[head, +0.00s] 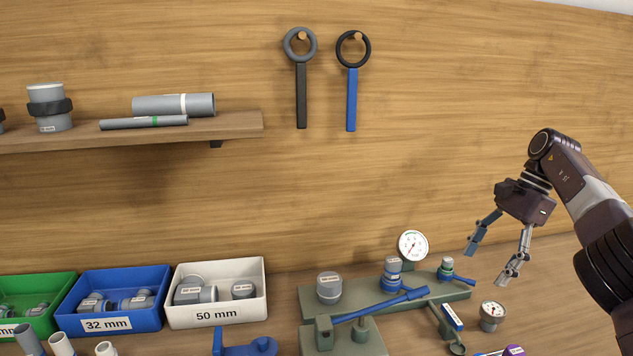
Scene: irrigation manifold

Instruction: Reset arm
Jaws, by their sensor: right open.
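My right gripper (492,262) is at the right side of the head view, its arm coming in from the right edge. Its two fingers are spread, with nothing between them. It hangs in the air, to the right of the grey-green manifold fixture (385,310). My left gripper is not in the view.
On the fixture are a grey cap (329,288), a blue-handled valve (393,274) and a round gauge (412,245). A loose gauge (492,316) is at its right. Bins (216,294) line the left; a shelf (140,132) and two hanging wrenches (351,95) are above.

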